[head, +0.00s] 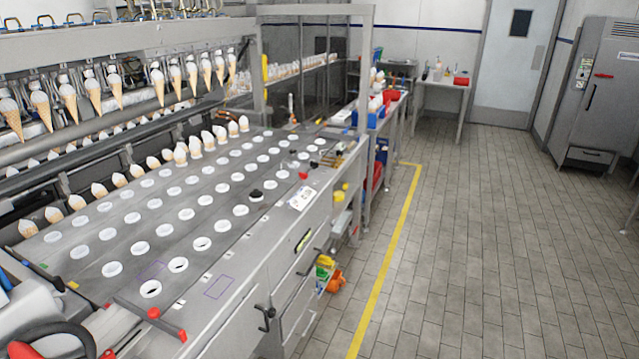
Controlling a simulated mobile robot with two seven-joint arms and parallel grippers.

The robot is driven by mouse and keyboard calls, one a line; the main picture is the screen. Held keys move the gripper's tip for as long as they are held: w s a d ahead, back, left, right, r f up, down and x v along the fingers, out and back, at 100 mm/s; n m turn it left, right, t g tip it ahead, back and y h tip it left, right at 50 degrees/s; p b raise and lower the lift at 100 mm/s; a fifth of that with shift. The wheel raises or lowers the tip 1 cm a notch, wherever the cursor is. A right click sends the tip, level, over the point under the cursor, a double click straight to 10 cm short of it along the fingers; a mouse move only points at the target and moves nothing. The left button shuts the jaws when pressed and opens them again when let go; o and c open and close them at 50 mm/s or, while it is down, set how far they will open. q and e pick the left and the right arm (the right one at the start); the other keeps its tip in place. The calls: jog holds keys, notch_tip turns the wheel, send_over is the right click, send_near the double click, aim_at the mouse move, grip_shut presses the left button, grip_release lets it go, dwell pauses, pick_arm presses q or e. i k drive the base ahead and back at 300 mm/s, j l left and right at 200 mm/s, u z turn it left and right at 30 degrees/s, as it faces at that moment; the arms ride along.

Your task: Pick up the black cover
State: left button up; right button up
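A small black cover (256,195) sits on one of the round white-rimmed holes of the grey metal machine table (215,235), toward its right edge. It appears to be a low, dark, round piece with a raised top, and it is small in the view. I see neither my left nor my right gripper in the head view, so I cannot tell their distance from the cover.
Ice cream cones (68,100) hang in a row above the machine's left side. More cones stand along the table's far-left holes. A red-ended bar (150,314) lies at the near edge. Yellow tape (388,270) runs along the tiled floor, which is open at right.

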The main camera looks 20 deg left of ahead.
aim_at(256, 194)
jog(key=i+l, duration=0.15)
jog(key=i, duration=0.65)
jog(key=i+l+z, duration=0.1)
jog(key=i, duration=0.7)
jog(key=i+u, duration=0.25)
jog(key=u, duration=0.2)
jog(key=i+l+u, duration=0.2)
jog(key=u, duration=0.2)
jog(key=i+l+u, duration=0.2)
jog(key=u, duration=0.25)
jog(key=i+l+u, duration=0.15)
jog(key=u, duration=0.3)
jog(key=l+u, duration=0.4)
jog(key=i+l+u, duration=0.1)
jog(key=l+u, duration=0.35)
